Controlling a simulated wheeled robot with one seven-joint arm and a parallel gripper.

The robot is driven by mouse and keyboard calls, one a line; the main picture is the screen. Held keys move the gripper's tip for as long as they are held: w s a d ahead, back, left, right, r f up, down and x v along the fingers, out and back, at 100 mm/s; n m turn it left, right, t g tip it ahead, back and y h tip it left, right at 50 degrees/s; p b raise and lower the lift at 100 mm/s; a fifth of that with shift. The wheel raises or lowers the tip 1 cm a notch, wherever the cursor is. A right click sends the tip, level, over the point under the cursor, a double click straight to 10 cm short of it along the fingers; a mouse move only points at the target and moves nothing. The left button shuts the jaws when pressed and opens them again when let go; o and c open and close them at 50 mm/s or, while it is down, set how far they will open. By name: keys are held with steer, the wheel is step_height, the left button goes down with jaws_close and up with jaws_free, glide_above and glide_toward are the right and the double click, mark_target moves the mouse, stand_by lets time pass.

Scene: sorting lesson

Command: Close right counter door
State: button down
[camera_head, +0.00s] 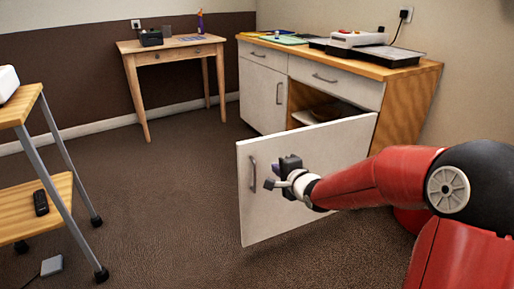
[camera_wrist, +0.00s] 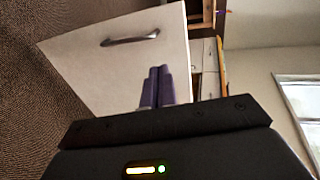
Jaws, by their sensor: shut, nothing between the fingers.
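The right counter door (camera_head: 308,165) is white with a grey bar handle (camera_head: 253,174) and stands wide open, swung out from the counter (camera_head: 409,100). The cabinet opening behind it (camera_head: 312,98) shows partly above the door's top edge. My gripper (camera_head: 272,176) is in front of the door's outer face, to the right of the handle. In the wrist view the gripper's purple fingers (camera_wrist: 157,86) are together and empty, in front of the door (camera_wrist: 102,72). The handle (camera_wrist: 131,38) is beyond the fingertips there. Whether the gripper touches the door I cannot tell.
The left counter door (camera_head: 262,97) is shut, as are the drawers (camera_head: 335,80) above. A wooden table (camera_head: 170,52) stands at the back wall. A wheeled cart (camera_head: 40,195) is at the left. Carpet floor is clear between cart and door.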

steer(key=b, duration=0.1)
glide_toward(255, 152)
steer(key=x, duration=0.5)
steer(key=shift+a+f, duration=0.15)
steer(key=shift+f, duration=0.15)
steer(key=shift+w+a, duration=0.2)
steer(key=shift+w, duration=0.4)
